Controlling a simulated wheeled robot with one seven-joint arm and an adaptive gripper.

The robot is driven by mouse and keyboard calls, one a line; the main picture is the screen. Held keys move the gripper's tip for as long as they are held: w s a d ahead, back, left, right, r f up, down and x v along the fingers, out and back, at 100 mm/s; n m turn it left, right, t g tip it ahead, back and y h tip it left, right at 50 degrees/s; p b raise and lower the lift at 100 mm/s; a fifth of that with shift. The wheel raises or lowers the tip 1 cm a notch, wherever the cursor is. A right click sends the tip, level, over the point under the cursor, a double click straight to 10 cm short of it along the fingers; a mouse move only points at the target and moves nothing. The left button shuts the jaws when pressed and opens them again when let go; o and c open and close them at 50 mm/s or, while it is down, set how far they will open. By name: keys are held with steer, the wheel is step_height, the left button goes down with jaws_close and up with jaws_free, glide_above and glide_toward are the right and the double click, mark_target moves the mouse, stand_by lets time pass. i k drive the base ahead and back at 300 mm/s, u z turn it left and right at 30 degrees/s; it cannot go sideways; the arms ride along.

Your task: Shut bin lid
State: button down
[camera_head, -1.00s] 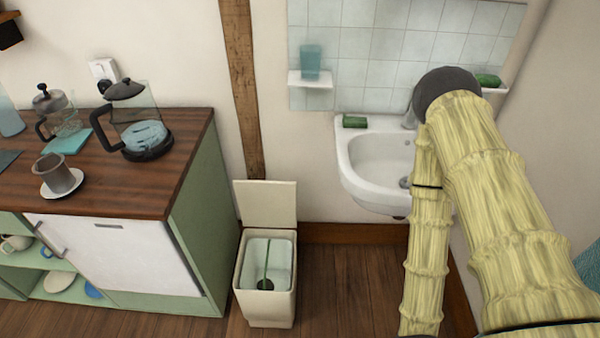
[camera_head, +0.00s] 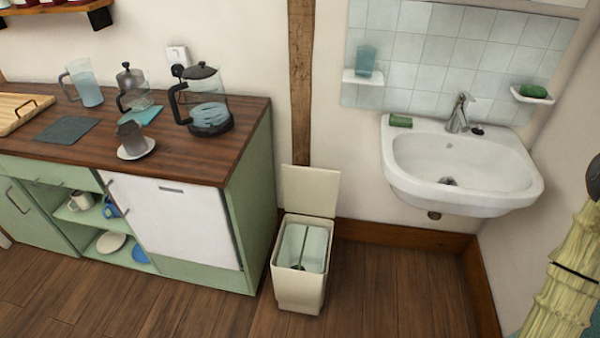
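A cream bin (camera_head: 298,287) stands on the wooden floor between the green cabinet and the sink. Its lid (camera_head: 310,191) is open, standing upright at the back of the bin against the wall side. Inside the bin I see a pale liner and a thin dark upright shape that I cannot make out. Part of my arm, in a yellow bamboo-like cover, shows at the right edge. My gripper is out of view, so its state does not show.
The green cabinet (camera_head: 257,180) with a wooden top, a coffee pot (camera_head: 208,112) and a cup (camera_head: 132,138) stands close left of the bin. The white sink (camera_head: 455,170) juts from the wall at right. The floor (camera_head: 400,300) right of the bin is clear.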

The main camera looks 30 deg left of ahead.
mark_target(309, 190)
steer(key=k, duration=0.3)
steer(key=u, duration=0.75)
